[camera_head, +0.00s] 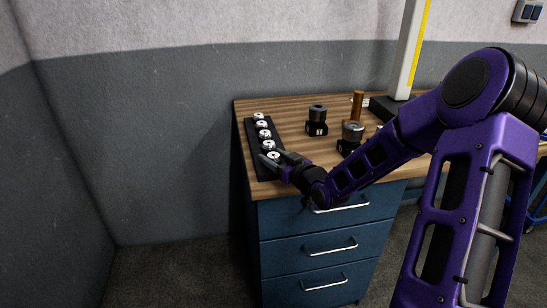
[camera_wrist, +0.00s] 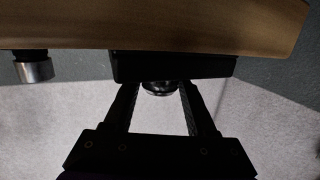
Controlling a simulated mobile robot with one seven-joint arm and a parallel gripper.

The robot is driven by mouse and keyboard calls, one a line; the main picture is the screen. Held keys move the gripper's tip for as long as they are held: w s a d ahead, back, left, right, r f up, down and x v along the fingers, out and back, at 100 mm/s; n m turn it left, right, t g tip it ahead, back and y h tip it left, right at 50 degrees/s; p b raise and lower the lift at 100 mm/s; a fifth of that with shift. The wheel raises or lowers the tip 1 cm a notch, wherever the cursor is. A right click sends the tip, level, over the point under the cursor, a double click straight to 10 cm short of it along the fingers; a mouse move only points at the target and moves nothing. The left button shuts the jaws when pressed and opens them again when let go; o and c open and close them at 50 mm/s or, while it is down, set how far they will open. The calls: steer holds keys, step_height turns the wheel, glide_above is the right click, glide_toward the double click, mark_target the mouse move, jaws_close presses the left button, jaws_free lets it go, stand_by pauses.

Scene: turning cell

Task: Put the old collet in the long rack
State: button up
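The long rack (camera_head: 250,144) is a narrow black strip along the left side of the wooden bench top. Several pale, ring-topped collets stand in a row in it. My gripper (camera_head: 275,161) is at the rack's near end, with its fingers around the nearest collet (camera_head: 273,155). In the wrist view, this collet (camera_wrist: 160,88) shows dark between my fingertips, against the rack (camera_wrist: 172,68). Whether the fingers press on it or stand slightly apart is unclear. It looks seated at the rack, but its lower part is hidden. I cannot tell which collet is the old one.
A dark block with a round top (camera_head: 317,118) stands right of the rack. A holder with a silver top (camera_head: 352,132) stands nearer my arm, and a brass cylinder (camera_head: 357,103) stands behind it. A pale column (camera_head: 408,50) rises at the back. Blue drawers (camera_head: 315,245) lie below the bench.

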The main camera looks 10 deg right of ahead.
steer(key=shift+o, duration=1.4)
steer(key=shift+r, duration=0.1)
steer(key=shift+r, duration=0.2)
steer(key=p+v, duration=0.2)
steer(key=v, duration=1)
steer(key=shift+f, duration=0.15)
